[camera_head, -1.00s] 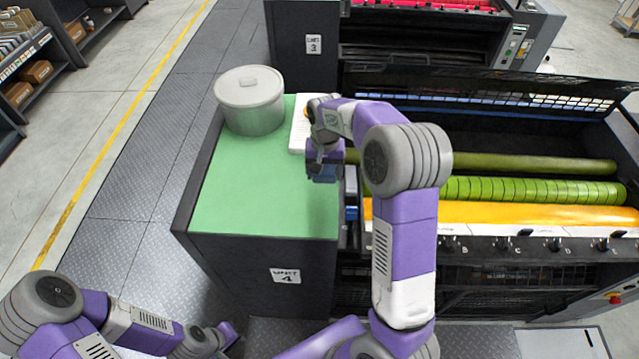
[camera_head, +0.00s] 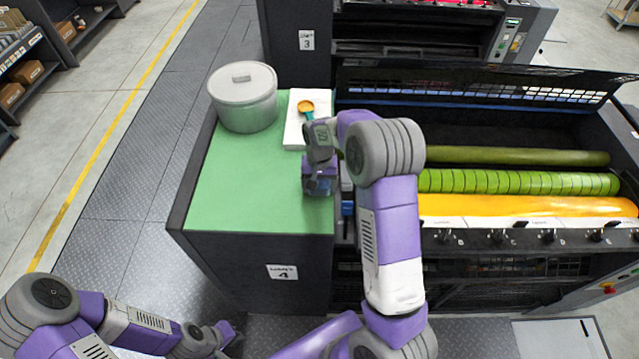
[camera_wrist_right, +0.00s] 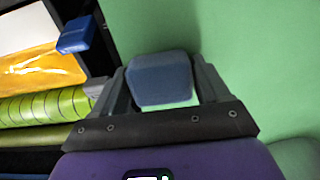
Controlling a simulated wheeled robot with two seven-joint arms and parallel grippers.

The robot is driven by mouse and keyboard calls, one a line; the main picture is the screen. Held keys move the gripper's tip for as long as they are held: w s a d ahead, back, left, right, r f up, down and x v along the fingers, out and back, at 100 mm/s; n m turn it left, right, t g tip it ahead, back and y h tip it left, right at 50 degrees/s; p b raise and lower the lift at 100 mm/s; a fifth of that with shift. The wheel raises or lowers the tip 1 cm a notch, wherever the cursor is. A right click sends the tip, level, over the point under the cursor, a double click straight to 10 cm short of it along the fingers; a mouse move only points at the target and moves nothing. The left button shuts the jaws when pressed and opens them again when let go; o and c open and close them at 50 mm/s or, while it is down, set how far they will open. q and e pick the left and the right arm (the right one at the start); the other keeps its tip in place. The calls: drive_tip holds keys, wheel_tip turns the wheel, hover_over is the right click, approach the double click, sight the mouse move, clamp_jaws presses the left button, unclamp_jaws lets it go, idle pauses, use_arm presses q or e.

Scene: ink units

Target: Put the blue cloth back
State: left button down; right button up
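The blue cloth looks like a small folded block and shows in the right wrist view (camera_wrist_right: 162,78) between my right gripper's fingertips (camera_wrist_right: 160,72). Both fingers appear to press its sides. In the head view my right gripper (camera_head: 319,180) is low over the front right part of the green bench top (camera_head: 235,185), and the cloth (camera_head: 318,187) shows at its tip. I cannot tell whether the cloth touches the bench top. My left gripper (camera_head: 226,335) is low at the bottom of the head view, away from the bench; its fingers are too small to judge.
A grey lidded pot (camera_head: 245,100) stands at the bench's back left. A white pad (camera_head: 295,125) with an orange and teal tool (camera_head: 306,107) lies beside it. The open press with rollers (camera_head: 520,182) is on the right. A blue piece (camera_head: 347,208) sits at its near edge. The bench's left front is clear.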

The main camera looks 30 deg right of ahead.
sight(320, 183)
drive_tip(key=o, duration=0.4)
drive_tip(key=shift+c, duration=0.2)
drive_tip(key=shift+r, duration=0.1)
drive_tip(key=shift+r, duration=0.2)
wheel_tip(320, 183, up, 12)
drive_tip(key=shift+p, duration=0.3)
drive_tip(key=shift+f, duration=0.1)
